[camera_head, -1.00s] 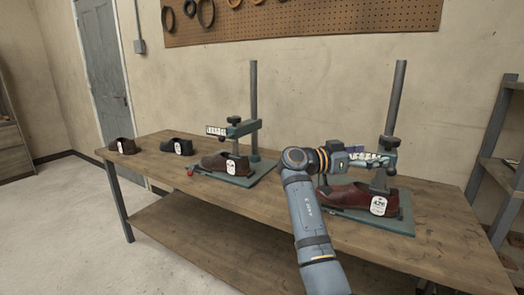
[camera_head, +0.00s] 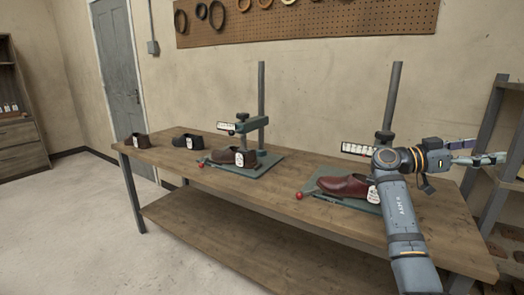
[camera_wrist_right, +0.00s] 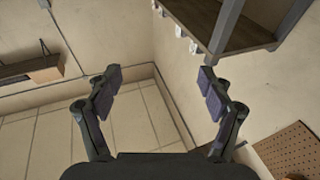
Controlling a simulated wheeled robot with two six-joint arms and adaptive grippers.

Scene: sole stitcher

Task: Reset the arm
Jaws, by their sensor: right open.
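My right arm comes in from the lower right in the head view. Its gripper (camera_head: 485,160) points right, toward the shelf, past the right-hand stitcher. In the right wrist view the two fingers of the right gripper (camera_wrist_right: 160,90) stand wide apart with nothing between them. My left gripper is in neither view. A dark red shoe (camera_head: 343,185) with a white tag sits on the right-hand stitcher's base (camera_head: 328,198), just left of my right arm. The arm hides part of that stitcher.
The wooden workbench (camera_head: 250,205) holds a second stitcher (camera_head: 262,135) with a brown shoe (camera_head: 225,156). A black shoe (camera_head: 187,141) and a brown shoe (camera_head: 137,140) stand at the left end. A shelf (camera_head: 500,180) stands at the right, close to my right gripper.

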